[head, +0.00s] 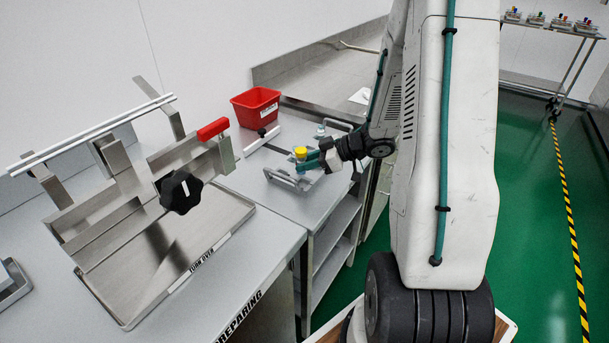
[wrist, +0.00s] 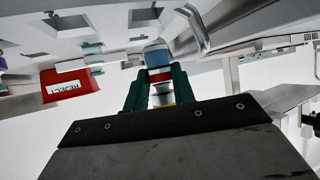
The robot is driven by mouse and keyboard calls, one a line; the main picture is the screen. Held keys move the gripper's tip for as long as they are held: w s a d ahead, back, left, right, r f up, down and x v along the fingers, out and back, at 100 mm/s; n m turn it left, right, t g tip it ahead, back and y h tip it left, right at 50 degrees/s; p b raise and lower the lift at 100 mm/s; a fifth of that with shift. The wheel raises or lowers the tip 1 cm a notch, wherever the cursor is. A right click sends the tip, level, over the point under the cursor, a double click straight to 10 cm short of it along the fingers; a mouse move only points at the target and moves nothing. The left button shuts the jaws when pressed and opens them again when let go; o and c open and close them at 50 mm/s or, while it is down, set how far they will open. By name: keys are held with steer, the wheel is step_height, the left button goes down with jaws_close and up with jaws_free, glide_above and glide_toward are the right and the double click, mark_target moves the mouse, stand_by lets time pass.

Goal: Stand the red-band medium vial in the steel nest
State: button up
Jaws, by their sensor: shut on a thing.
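My gripper (head: 309,160) is shut on a vial with a yellow cap (head: 301,152), out over the bench at the handled grey tray (head: 283,180). In the wrist view my gripper (wrist: 160,90) has its green fingers on both sides of the vial (wrist: 157,57), which shows a red band, a bluish end and a yellow part between the fingers. That view is inverted, with the tray's underside-up plate (wrist: 110,32) and square openings above. The vial's far end is close to the plate; I cannot tell whether it touches. I cannot make out which opening is the steel nest.
A red reject bin (head: 257,106) stands behind the tray. A steel fixture with a black knob (head: 181,191) stands in a shallow steel tray (head: 225,218) to the left. A small pale item (head: 320,132) stands behind my gripper.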

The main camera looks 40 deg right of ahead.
step_height(320, 180, down, 4)
steer(key=shift+f, duration=0.2)
jaws_close()
steer(key=o, duration=1)
jaws_free()
steer(key=shift+c, duration=0.2)
steer(key=shift+s, duration=0.1)
